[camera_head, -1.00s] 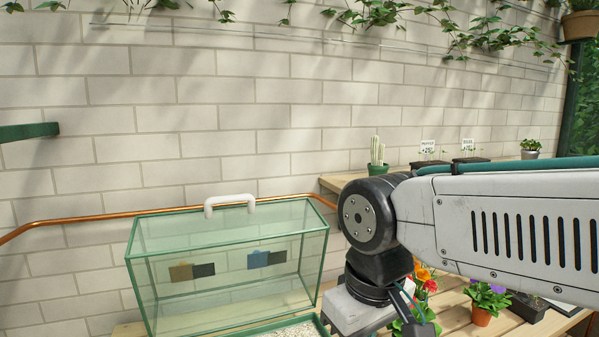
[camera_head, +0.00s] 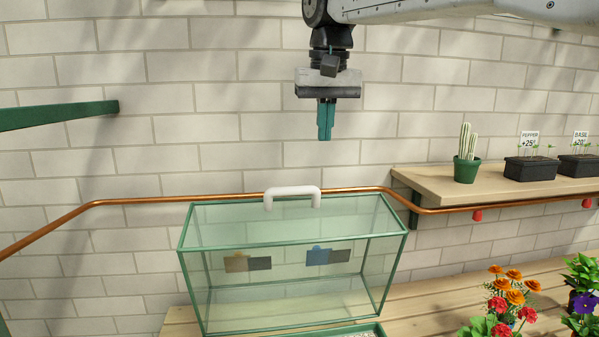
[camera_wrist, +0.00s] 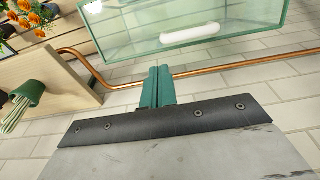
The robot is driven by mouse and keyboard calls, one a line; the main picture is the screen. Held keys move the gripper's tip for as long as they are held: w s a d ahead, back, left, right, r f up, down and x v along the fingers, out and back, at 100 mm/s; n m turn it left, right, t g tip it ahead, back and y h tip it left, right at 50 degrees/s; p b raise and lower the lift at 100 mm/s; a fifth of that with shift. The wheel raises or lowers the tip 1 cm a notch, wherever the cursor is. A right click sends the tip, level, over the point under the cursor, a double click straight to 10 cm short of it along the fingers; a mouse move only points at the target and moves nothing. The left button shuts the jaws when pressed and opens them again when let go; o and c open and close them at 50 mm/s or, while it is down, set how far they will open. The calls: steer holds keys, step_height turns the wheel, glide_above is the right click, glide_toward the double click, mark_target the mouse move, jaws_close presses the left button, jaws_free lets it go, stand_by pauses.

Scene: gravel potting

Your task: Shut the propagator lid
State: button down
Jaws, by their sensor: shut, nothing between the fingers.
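The propagator lid (camera_head: 290,222) is a clear glass box with green edges. It stands behind a green-rimmed tray (camera_head: 372,328), only partly in view, and appears swung up and back from it. Its white handle (camera_head: 293,191) is at the top far edge; handle (camera_wrist: 190,35) and glass lid (camera_wrist: 225,18) also show in the wrist view. My gripper (camera_head: 324,138) is shut and empty, pointing down, above and slightly right of the handle and clear of it. Its green fingertips (camera_wrist: 158,68) are together in the wrist view. The hinge is not visible.
A copper pipe (camera_head: 140,201) runs along the brick wall behind the lid. A wooden shelf (camera_head: 440,187) with a cactus (camera_head: 466,155) and seedling trays stands to the right. Flowers (camera_head: 510,295) fill the lower right. The bench between lid and flowers is clear.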

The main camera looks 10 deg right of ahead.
steer(key=w+a+r, duration=0.2)
steer(key=w+a, duration=0.2)
steer(key=w, duration=0.1)
glide_above(299, 206)
steer(key=w, duration=0.1)
step_height(299, 206, down, 11)
steer(key=shift+f, duration=0.15)
steer(key=shift+s+f, duration=0.25)
steer(key=shift+s, duration=0.1)
steer(key=shift+s, duration=0.1)
